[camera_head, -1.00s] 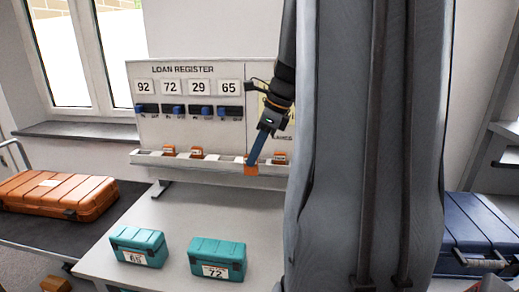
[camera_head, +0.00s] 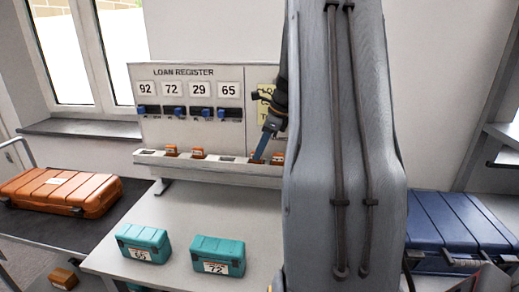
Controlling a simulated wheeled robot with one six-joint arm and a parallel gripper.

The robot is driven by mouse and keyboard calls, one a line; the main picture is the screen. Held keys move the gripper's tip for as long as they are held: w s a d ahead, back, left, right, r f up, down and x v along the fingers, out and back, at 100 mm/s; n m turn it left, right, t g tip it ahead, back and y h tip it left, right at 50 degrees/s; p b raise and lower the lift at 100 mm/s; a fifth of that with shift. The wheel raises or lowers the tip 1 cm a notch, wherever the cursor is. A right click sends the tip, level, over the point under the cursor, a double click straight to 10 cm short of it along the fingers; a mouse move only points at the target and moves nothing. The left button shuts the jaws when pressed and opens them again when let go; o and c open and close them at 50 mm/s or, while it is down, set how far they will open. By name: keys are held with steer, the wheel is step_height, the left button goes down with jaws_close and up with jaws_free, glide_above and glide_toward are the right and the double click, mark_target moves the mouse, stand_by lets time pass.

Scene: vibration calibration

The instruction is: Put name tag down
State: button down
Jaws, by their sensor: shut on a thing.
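My gripper (camera_head: 257,158) reaches down from behind my arm to the white slotted rail (camera_head: 205,164) below the loan register board (camera_head: 190,100). Its blue fingers are shut on a name tag, with their tips at the rail between an empty dark slot and the rightmost visible tag. The held tag is mostly hidden by the fingers and rail; I cannot tell how deep it sits. Other orange name tags stand in the rail: one at the left (camera_head: 171,150), one beside it (camera_head: 197,153) and one right of my gripper (camera_head: 277,158).
My arm hides the board's right part and the rail's right end. Two teal cases, numbered 65 (camera_head: 143,242) and 72 (camera_head: 217,256), stand on the table (camera_head: 180,208). An orange case (camera_head: 60,191) lies on a cart at left; a blue case (camera_head: 460,228) is at right.

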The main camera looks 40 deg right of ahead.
steer(key=shift+f, duration=0.15)
steer(key=c, duration=1.8)
jaws_free()
steer(key=shift+s+d+r, duration=0.1)
steer(key=shift+r, duration=0.45)
steer(key=b+v, duration=0.1)
steer(key=v, duration=0.3)
steer(key=shift+s+d+r+b, duration=0.1)
steer(key=shift+s+d+b, duration=0.15)
steer(key=shift+s+b, duration=0.1)
steer(key=s+d+b, duration=0.2)
steer(key=s+d, duration=0.5)
steer(key=s, duration=0.1)
steer(key=shift+s, duration=0.3)
